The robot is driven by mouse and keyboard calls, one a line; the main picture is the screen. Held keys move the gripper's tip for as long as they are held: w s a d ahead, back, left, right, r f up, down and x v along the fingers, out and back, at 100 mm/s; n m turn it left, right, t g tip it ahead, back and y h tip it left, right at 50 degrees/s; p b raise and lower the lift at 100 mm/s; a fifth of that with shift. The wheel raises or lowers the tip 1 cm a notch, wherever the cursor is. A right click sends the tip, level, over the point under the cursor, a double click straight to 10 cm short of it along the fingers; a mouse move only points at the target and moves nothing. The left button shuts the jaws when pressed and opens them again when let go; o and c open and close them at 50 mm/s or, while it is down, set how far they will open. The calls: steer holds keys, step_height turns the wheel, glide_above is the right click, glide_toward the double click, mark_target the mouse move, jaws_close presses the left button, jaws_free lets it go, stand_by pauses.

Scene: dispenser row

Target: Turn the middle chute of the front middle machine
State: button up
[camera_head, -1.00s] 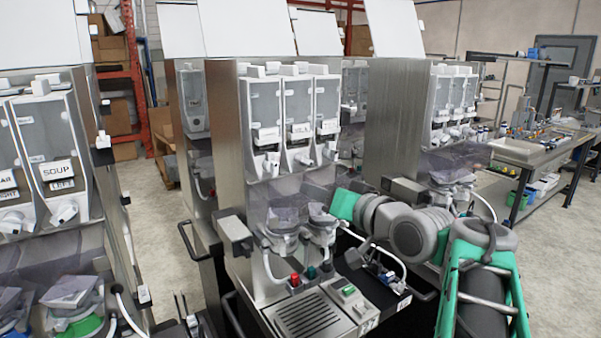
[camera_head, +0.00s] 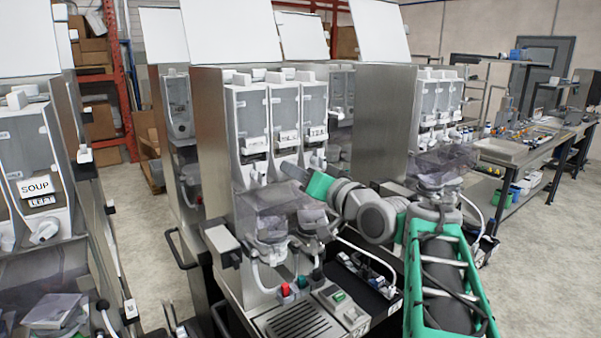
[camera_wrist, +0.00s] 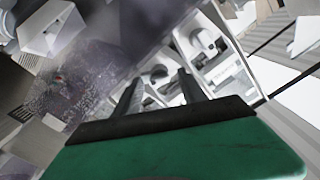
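The front middle machine (camera_head: 212,130) stands at the centre of the head view, with three clear canisters in a row. The left chute (camera_head: 257,173) shows below the left canister. My gripper (camera_head: 292,170), with a green body, is at chute height in front of the machine. In the wrist view, its two dark fingers (camera_wrist: 158,82) stand apart, with white machine parts beyond and between them. I cannot tell which chute these parts belong to.
Another machine (camera_head: 38,190) labelled SOUP stands at the left. A workbench (camera_head: 540,150) is at the right.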

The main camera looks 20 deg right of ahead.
jaws_close()
stand_by(0.3)
steer(key=shift+f+n+b, duration=0.15)
steer(key=shift+n+b, duration=0.15)
steer(key=shift+b, duration=0.4)
steer(key=shift+n+b, duration=11.6)
steer(key=shift+b, duration=0.15)
